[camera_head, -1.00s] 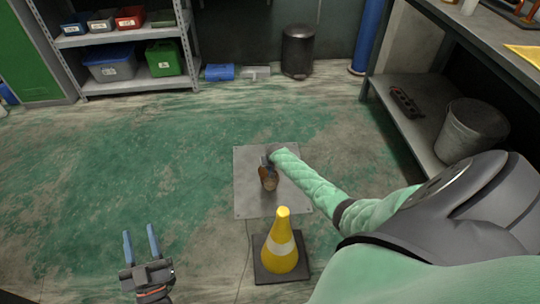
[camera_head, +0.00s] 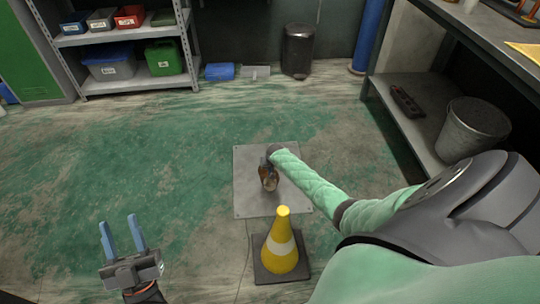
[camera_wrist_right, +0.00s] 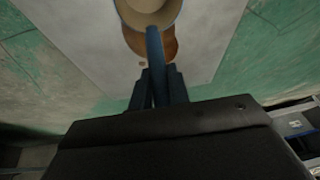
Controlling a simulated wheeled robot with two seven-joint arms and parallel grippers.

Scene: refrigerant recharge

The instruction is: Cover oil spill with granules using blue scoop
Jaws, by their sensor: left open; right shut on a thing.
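My right gripper (camera_wrist_right: 158,86) is shut on the blue handle of the scoop (camera_wrist_right: 154,48). The scoop's round end, with a beige surface, shows at the top edge of the right wrist view, partly cut off. Just below that end is a brown patch, likely the oil spill (camera_wrist_right: 169,46), partly covered by the scoop. In the head view my right gripper (camera_head: 267,161) is over the grey floor plate (camera_head: 250,203), by the brown patch. I cannot tell whether the scoop touches the plate. My left gripper (camera_head: 119,222) is open and empty above the floor at lower left.
A yellow cone (camera_head: 281,245) on a dark base stands at the plate's near edge. A metal bucket (camera_head: 473,130) stands on the right bench's lower shelf. A black bin (camera_head: 298,50), a blue item (camera_head: 220,72) and shelving (camera_head: 130,86) are at the back. The left floor is clear.

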